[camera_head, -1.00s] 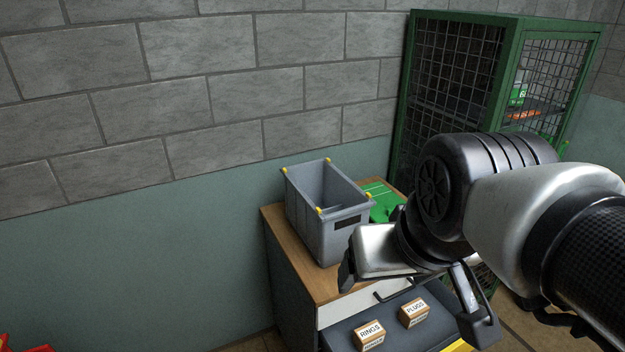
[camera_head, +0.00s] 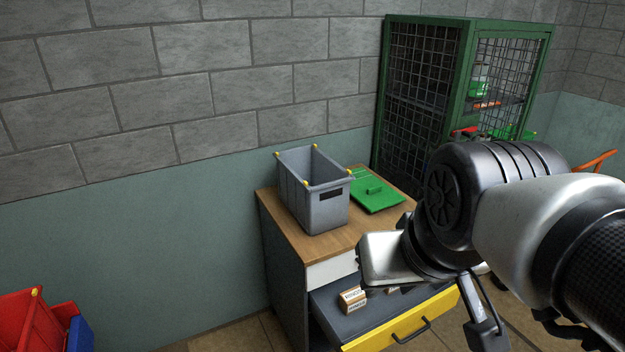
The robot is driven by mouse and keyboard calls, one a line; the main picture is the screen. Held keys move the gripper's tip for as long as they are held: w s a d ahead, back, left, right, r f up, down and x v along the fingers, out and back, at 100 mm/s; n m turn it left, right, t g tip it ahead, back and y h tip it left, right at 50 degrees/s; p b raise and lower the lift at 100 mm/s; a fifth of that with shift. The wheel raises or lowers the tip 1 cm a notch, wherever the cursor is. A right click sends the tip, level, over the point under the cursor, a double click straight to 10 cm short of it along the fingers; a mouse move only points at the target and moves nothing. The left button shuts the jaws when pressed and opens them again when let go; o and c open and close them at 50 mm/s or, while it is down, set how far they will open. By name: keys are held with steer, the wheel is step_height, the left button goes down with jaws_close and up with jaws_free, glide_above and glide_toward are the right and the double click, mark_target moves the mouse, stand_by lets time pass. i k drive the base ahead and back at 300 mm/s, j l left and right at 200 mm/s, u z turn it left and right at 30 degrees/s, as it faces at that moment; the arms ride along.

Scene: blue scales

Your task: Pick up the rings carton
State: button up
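A small brown carton with a white label (camera_head: 352,298) sits in the open drawer, toward its left side. Its label is too small to read clearly now; the left carton read RINGS in the earlier frame. A second carton (camera_head: 393,290) is to its right, mostly hidden behind my gripper. My gripper (camera_head: 424,300) is at the right, in front of the drawer in the picture. Its fingers are spread wide with nothing visible between them. The far finger is mostly hidden. The gripper appears apart from the cartons.
The open drawer has a yellow front (camera_head: 405,325) with a dark handle. On the wooden cabinet top (camera_head: 275,212) stand a grey bin (camera_head: 325,205) and a flat green item (camera_head: 378,192). A green mesh cage (camera_head: 425,95) stands behind. Red bins (camera_head: 25,320) are at lower left.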

mark_target(353, 299)
steer(key=z, duration=1.6)
steer(key=j+z, duration=0.25)
steer(key=j, duration=2.65)
